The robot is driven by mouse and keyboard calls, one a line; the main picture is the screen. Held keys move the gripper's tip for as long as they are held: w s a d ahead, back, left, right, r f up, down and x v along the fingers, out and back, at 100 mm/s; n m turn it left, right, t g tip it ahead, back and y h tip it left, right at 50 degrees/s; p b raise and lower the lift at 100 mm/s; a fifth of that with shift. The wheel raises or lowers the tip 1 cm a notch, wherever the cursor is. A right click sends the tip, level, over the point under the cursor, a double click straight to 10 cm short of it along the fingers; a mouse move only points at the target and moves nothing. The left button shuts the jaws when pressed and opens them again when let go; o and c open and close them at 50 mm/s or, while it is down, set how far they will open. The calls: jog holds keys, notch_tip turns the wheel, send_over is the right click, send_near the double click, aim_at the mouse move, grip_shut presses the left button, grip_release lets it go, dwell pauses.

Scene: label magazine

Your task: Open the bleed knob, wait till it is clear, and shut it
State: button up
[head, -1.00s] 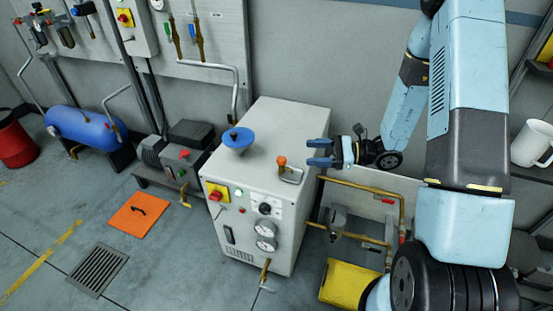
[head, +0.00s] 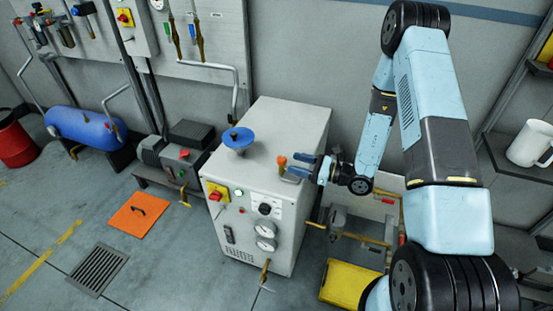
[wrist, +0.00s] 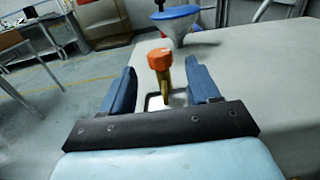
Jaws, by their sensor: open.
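The bleed knob, an orange cap (head: 282,160) on a brass stem, stands upright on top of the grey cabinet (head: 285,126). It also shows in the wrist view (wrist: 160,60), ahead of and between my fingers. My gripper (head: 303,167) is level with the cabinet top, just right of the knob in the head view. In the wrist view its blue fingers (wrist: 163,85) are spread to either side of the stem, with gaps on both sides. I see no contact. The stem's foot sits in a small framed recess, partly hidden by my gripper.
A blue funnel (head: 238,138) stands on the cabinet top left of the knob, and behind it in the wrist view. Gauges and a red-yellow switch (head: 216,191) are on the cabinet's front. A brass pipe frame and a yellow box (head: 348,284) are at the right.

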aim_at(281, 161)
jog(key=x, duration=0.8)
jog(key=c, duration=1)
jog(key=shift+o, duration=0.2)
